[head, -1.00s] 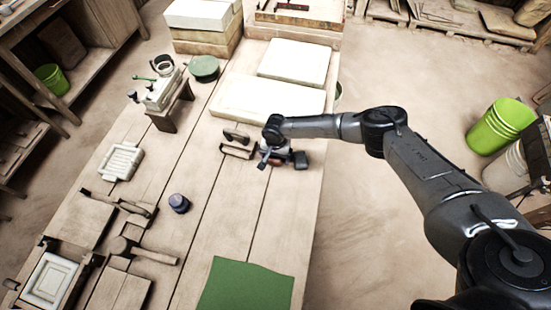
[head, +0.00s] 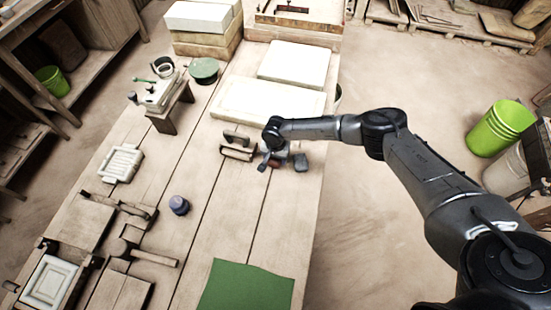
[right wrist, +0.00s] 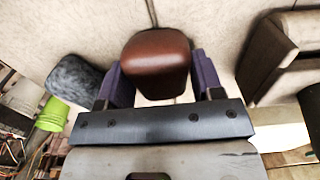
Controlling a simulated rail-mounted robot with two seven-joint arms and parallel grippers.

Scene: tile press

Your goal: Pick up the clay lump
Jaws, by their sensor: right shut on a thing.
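The clay lump (right wrist: 156,58) is a smooth reddish-brown block in the right wrist view, between the two purple-sided fingers of my right gripper (right wrist: 158,80). The gripper is shut on it. In the head view my right gripper (head: 275,160) is low over the right edge of the wooden table (head: 225,215), and only a small part of the lump shows there. I cannot tell whether the lump still touches the table. My left gripper is not in view.
A dark grey lump (head: 300,163) lies just beside the gripper, and also shows in the right wrist view (right wrist: 74,80). A handled wooden tool (head: 237,152) is on the other side. Pale slabs (head: 268,102) lie behind. The table near the green cloth (head: 245,285) is mostly clear.

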